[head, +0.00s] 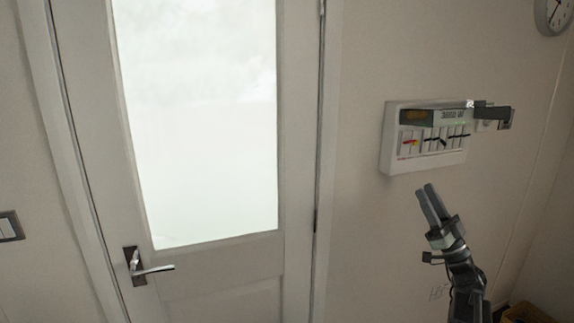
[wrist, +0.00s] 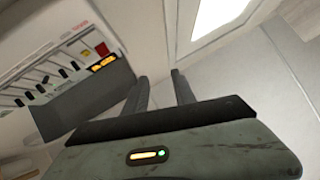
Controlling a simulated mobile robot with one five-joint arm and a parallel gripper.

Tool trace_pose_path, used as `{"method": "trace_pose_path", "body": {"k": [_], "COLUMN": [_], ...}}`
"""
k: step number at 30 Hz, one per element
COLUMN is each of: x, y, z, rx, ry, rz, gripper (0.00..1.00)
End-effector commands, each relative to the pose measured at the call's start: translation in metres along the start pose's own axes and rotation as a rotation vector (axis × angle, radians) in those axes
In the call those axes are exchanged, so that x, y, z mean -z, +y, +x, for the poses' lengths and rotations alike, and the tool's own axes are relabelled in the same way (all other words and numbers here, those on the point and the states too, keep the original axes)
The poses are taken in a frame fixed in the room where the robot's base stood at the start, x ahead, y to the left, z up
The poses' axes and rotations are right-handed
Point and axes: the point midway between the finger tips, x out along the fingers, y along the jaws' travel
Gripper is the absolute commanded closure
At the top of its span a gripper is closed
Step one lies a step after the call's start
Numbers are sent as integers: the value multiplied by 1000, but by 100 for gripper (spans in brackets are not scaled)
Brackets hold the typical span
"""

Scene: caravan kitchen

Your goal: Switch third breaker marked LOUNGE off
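The white breaker box (head: 392,153) hangs on the wall right of the door. A red and yellow switch is at the row's left end; the others have black levers. The labels are too small to read, so I cannot tell the LOUNGE breaker or its lever position. In the wrist view the breaker box (wrist: 58,30) is rotated at the left, its black levers visible. My gripper (head: 425,188) is below the box, apart from it. In the wrist view my gripper (wrist: 159,76) has its fingers apart, with nothing between.
A glazed door (head: 303,150) with a lever handle (head: 150,268) stands to the left. A wall switch (head: 9,227) is at the far left, and a clock (head: 555,14) is at the upper right.

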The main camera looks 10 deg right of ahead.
Motion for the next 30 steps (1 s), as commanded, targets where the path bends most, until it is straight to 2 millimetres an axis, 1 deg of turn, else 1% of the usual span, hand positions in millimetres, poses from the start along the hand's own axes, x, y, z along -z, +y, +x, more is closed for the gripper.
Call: {"method": "trace_pose_path", "body": {"k": [1,2,3,4,5,6,7,8,9,10,11,12,14,15,17,18,20,21,23,24,26,27,30], "x": [-24,-41,-64,-82,-100,-124,-141,-158,-180,-196,-212,-233,-262,-280,-304,-316,-329,-334,-335,-332,-323,-314,-297], "y": [-24,-39,-62,-80,-99,-125,-144,-165,-192,-213,-235,-263,-305,-331,-367,-384,-397,-397,-386,-371,-343,-325,-293], "z": [21,31,44,52,58,66,70,72,73,72,70,64,49,33,3,-22,-61,-87,-126,-150,-181,-196,-220], "rx": [46,77,122,157,193,242,279,316,365,402,439,486,549,584,621,621,583,529,398,280,69,-77,-411], "ry": [-44,-77,-128,-170,-215,-278,-329,-382,-460,-522,-588,-684,-847,-974,-1193,-1351,-1590,-1744,-1962,-2091,-2244,-2320,-2412], "rz": [27,44,72,95,119,154,182,210,249,279,308,348,405,440,483,500,504,492,453,418,358,316,239], "gripper": [68,68,68,68,68,68,68,68,68,68,68,68,68,68,68,68,68,68,68,68,68,68,68]}}
